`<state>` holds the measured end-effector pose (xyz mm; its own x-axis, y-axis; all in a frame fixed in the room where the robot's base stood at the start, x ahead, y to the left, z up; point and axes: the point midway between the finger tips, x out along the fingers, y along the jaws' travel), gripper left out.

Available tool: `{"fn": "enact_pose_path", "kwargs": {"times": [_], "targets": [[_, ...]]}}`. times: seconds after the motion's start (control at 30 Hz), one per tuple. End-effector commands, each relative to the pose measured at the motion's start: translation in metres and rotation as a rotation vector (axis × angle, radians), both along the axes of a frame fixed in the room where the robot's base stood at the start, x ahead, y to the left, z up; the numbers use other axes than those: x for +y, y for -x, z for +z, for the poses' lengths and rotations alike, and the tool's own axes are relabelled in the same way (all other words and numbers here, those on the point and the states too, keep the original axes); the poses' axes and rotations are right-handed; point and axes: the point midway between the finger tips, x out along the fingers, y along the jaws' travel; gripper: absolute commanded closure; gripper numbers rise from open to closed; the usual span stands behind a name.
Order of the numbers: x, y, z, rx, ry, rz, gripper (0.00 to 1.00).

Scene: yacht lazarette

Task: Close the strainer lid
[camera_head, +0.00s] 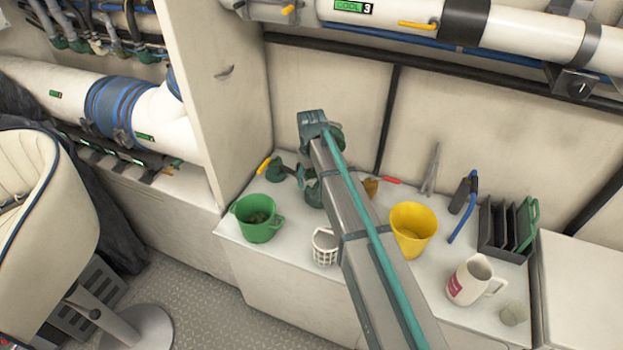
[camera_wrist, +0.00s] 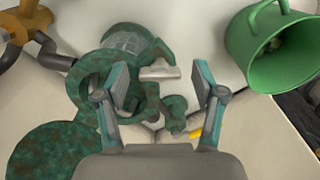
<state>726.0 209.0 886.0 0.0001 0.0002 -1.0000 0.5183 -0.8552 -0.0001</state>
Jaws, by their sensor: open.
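The strainer is a mottled green, corroded-looking metal fitting (camera_wrist: 136,42). In the wrist view it lies beyond and between my fingers, with a ring-like part at its left. A round, flat green disc (camera_wrist: 52,142), seemingly its lid, lies to the lower left, apart from my fingers. In the head view, green parts of the fitting (camera_head: 313,194) show on the counter beside my arm, which hides the rest. My gripper (camera_wrist: 160,84) is open, with its two fingers spread over the fitting and nothing clearly held. I cannot tell whether the left finger touches the fitting.
A green bucket (camera_head: 259,222) stands close by on the counter (camera_head: 280,253); it also shows at upper right in the wrist view (camera_wrist: 262,60). Pipes run above.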

Motion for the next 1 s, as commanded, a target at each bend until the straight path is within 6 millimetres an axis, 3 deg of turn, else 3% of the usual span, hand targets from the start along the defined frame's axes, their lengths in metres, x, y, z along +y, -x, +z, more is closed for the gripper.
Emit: {"fn": "enact_pose_path", "kwargs": {"times": [0.27, 0.7, 1.0], "targets": [[0.000, 0.000, 0.011, -0.002, 0.000, 0.000, 0.31], [0.000, -0.001, 0.089, -0.002, 0.000, 0.000, 0.31], [0.000, 0.000, 0.118, -0.001, -0.001, 0.000, 0.31]]}}
